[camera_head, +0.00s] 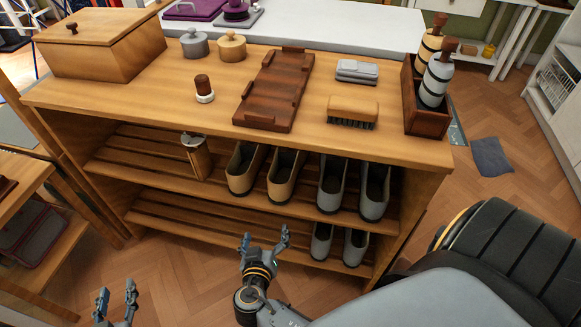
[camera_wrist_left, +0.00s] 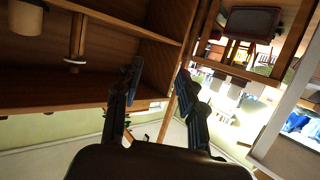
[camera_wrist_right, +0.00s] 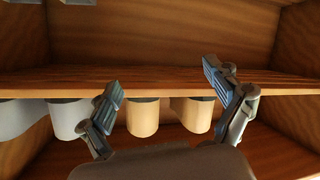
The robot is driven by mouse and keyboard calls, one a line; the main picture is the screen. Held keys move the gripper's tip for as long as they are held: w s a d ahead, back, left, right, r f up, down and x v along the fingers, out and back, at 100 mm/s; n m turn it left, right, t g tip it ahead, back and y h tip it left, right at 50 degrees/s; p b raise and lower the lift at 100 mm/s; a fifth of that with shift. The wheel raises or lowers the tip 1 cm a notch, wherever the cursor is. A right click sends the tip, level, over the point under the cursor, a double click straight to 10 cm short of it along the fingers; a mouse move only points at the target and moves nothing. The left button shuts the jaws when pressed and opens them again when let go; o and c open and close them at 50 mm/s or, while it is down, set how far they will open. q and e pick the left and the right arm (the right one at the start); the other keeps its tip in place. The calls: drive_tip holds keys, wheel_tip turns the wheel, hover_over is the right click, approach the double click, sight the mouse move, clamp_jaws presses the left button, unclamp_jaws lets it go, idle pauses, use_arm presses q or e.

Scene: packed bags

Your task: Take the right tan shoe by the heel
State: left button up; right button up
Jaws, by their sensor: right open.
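The right tan shoe (camera_head: 284,177) stands on the upper slatted shelf of the wooden rack, beside the left tan shoe (camera_head: 244,172). Their rounded ends face outward. In the right wrist view, which is upside down, the right tan shoe (camera_wrist_right: 142,118) shows between my fingers, and the left tan shoe (camera_wrist_right: 193,113) is near the right finger. My right gripper (camera_head: 265,240) is open and empty, in front of the rack and apart from the shoes. My left gripper (camera_head: 117,300) is open and empty at the lower left, away from the shoes; its fingers also show in the left wrist view (camera_wrist_left: 158,85).
Grey shoes (camera_head: 331,182) stand right of the tan pair, with smaller grey shoes (camera_head: 321,241) on the shelf below. A wooden holder (camera_head: 197,158) stands left on the upper shelf. The rack top (camera_head: 290,140) overhangs the shoes. The floor (camera_head: 175,275) in front is clear.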

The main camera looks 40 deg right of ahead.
sight(276, 191)
wheel_tip(276, 191, up, 9)
drive_tip(key=d+m+t+h+b, duration=0.1)
drive_tip(key=d+m+h+b, duration=0.1)
drive_tip(key=m+h+b, duration=0.3)
drive_tip(key=shift+m, duration=0.4)
drive_tip(key=x, duration=0.2)
drive_tip(key=p+x, duration=0.1)
drive_tip(key=x, duration=0.5)
drive_tip(key=shift+w+a+r, duration=0.1)
drive_tip(key=shift+w+r, duration=0.1)
drive_tip(key=shift+r, duration=0.1)
drive_tip(key=x, duration=0.5)
drive_tip(key=shift+f, duration=0.15)
drive_tip(key=shift+w+d, duration=0.3)
drive_tip(key=c, duration=1.3)
use_arm(q)
wheel_tip(276, 191, up, 12)
drive_tip(key=s+t, duration=0.1)
drive_tip(key=t, duration=0.3)
drive_tip(key=shift+d+f+h, duration=0.15)
drive_tip(key=shift+f+h, duration=0.1)
drive_tip(key=shift+h, duration=0.15)
use_arm(e)
drive_tip(key=c, duration=0.3)
use_arm(q)
drive_tip(key=shift+s, duration=0.1)
use_arm(e)
drive_tip(key=shift+c, duration=0.2)
